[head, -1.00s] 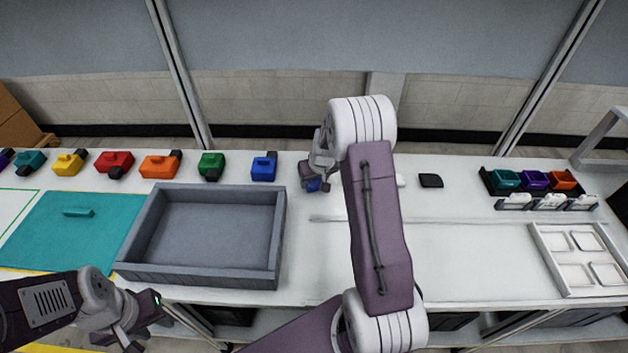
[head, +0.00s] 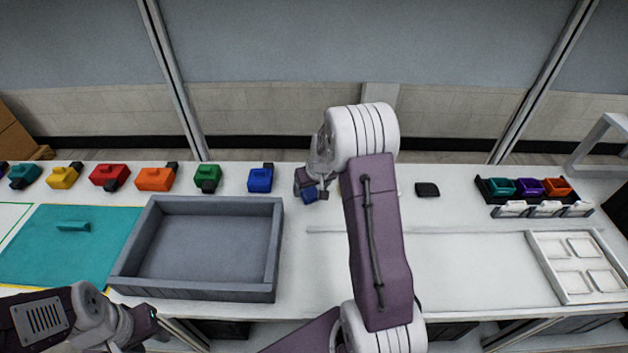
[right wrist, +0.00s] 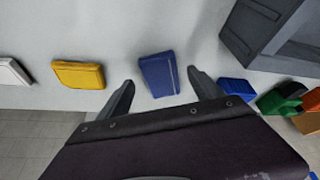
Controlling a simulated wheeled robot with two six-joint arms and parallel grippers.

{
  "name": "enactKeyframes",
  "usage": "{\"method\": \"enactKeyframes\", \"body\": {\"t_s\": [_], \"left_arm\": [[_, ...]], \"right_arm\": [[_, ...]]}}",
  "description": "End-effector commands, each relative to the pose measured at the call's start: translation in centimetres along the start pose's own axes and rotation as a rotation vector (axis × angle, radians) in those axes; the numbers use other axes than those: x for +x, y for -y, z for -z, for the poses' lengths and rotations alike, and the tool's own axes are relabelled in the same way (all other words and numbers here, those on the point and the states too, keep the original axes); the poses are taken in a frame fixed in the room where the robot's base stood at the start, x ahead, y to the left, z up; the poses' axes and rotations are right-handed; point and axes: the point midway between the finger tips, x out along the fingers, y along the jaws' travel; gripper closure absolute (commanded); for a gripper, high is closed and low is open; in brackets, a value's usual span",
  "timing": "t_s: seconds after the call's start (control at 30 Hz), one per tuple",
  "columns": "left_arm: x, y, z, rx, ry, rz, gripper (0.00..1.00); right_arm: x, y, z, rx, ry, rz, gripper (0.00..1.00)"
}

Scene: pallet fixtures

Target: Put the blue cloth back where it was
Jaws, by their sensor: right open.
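The blue cloth (right wrist: 159,75) is a small folded piece on the white table, seen in the right wrist view between the two fingers of my right gripper (right wrist: 160,92). A gap shows on each side of it, so the fingers are apart from it. In the head view the blue cloth (head: 310,194) shows below my right gripper (head: 311,184), partly hidden by it. My right gripper is open. My left gripper (head: 138,330) is low at the bottom left of the head view, and its fingertips are too unclear to read.
A yellow cloth (right wrist: 78,75) lies beside the blue one. A blue block (head: 260,180) and several coloured blocks line the table's back left. A grey tray (head: 125,275) and teal mat (head: 40,255) lie in front. A dark pad (head: 427,190) and white tray (head: 550,280) are right.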

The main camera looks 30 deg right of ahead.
Motion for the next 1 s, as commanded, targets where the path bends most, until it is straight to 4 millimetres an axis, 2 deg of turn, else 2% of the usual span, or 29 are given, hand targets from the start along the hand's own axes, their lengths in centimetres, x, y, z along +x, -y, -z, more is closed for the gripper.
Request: {"method": "enactKeyframes", "body": {"t_s": [0.1,0.3,0.43,0.57,0.63,0.67,0.73,0.8,0.9,1.0], "left_arm": [[-0.1,0.0,0.0,0.000,0.000,0.000,0.64],[-0.2,0.0,0.0,0.000,0.000,0.000,0.64],[-0.2,0.0,0.0,0.000,0.000,0.000,0.64],[-0.2,0.0,0.0,0.000,0.000,0.000,0.64],[-0.2,0.0,0.0,0.000,0.000,0.000,0.64],[-0.2,0.0,0.0,0.000,0.000,0.000,0.64],[-0.2,0.0,0.0,0.000,0.000,0.000,0.64],[-0.2,0.0,0.0,0.000,0.000,0.000,0.64],[-0.2,0.0,0.0,0.000,0.000,0.000,0.64],[-0.2,0.0,0.0,0.000,0.000,0.000,0.64]], "right_arm": [[-3.3,-0.1,0.2,0.001,-0.006,-0.001,0.25],[-7.7,0.0,0.1,0.001,-0.003,-0.001,0.25],[-9.0,0.0,0.0,-0.001,-0.002,-0.001,0.25],[-9.3,0.0,0.0,0.000,0.000,0.000,0.25],[-9.4,0.7,-0.7,-0.006,0.011,0.005,0.25],[-9.5,1.7,-1.6,-0.012,0.025,0.012,0.25],[-10.0,5.1,-5.4,-0.040,0.084,0.035,0.25],[-10.8,8.2,-10.6,-0.072,0.155,0.051,0.25],[-11.8,10.4,-16.4,-0.104,0.229,0.056,0.25],[-12.4,11.2,-19.9,-0.123,0.274,0.054,0.25]]}}
